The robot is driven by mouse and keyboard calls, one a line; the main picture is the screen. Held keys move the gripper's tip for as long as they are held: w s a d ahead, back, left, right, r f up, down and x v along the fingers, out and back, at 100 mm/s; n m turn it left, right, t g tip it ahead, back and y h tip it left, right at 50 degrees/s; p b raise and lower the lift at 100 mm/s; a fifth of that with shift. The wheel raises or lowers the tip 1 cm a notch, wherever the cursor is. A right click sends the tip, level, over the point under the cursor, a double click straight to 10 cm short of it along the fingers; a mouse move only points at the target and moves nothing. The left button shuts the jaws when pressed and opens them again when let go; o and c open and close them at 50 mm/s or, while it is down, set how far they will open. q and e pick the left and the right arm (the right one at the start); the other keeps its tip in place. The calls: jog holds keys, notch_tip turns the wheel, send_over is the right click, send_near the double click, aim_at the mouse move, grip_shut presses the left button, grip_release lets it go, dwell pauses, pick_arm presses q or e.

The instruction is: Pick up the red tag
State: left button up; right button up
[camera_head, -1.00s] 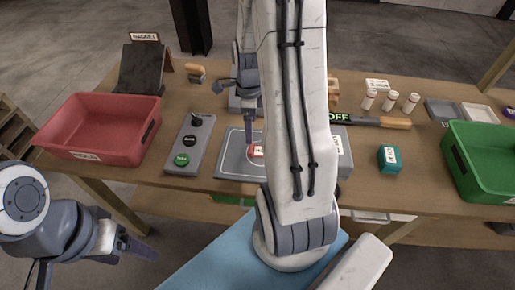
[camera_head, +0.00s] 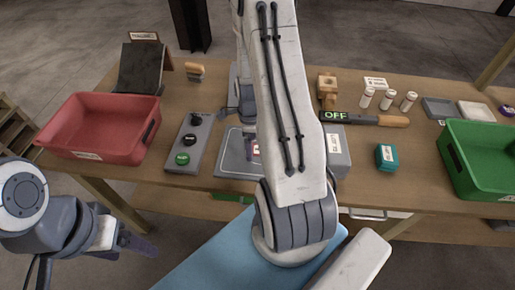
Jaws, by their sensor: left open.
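The red tag (camera_head: 256,150) lies on the grey plate (camera_head: 232,166) in the middle of the table. Only a thin sliver of it shows at the left edge of my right arm, which hides the rest. My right gripper (camera_head: 248,148) is mostly hidden behind that arm. One purple finger points down just left of the tag's visible part; I cannot tell whether it touches it. My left gripper (camera_head: 138,247) hangs low at the left, off the table's front edge, open and away from the tag.
A red bin (camera_head: 152,130) stands left, beside a button panel (camera_head: 187,143). A green bin (camera_head: 477,133) stands at the far right.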

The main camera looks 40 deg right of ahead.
jog(key=c, duration=1.4)
jog(key=shift+r, duration=0.1)
